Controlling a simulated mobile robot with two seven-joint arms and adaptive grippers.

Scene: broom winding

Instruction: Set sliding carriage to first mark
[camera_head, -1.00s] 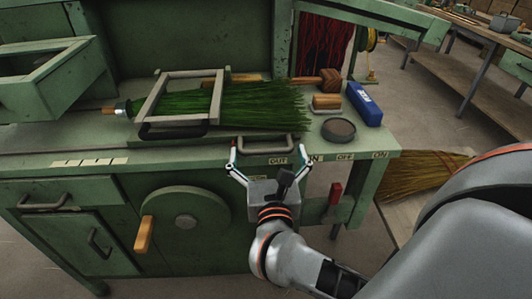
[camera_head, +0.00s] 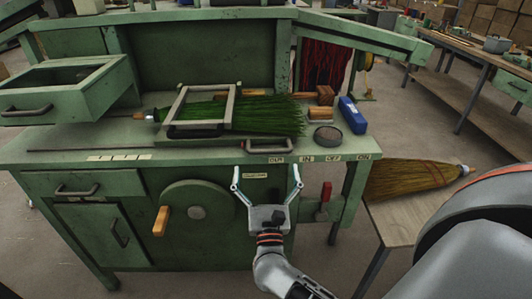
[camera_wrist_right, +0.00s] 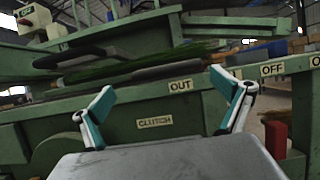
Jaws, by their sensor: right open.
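A grey rectangular frame (camera_head: 230,107), which looks like the sliding carriage, stands around a green-bristled broom (camera_head: 275,117) on the green bench. A dark handle (camera_head: 193,133) is at the frame's front. A pale strip of marks (camera_head: 118,156) lies on the bench's front edge, left of the frame. My right gripper (camera_head: 267,180) is open and empty in front of the bench, below a grey bar handle (camera_head: 266,146) and near the OUT label. The right wrist view shows its spread fingers (camera_wrist_right: 167,105) either side of the CLUTCH label (camera_wrist_right: 155,121). My left gripper is not in view.
A crank wheel (camera_head: 190,208) with a wooden handle and a red lever (camera_head: 326,192) are on the bench front. A blue box (camera_head: 352,114) and a round dark tin (camera_head: 327,136) sit at the bench's right. A straw broom (camera_head: 415,178) lies on a side table.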

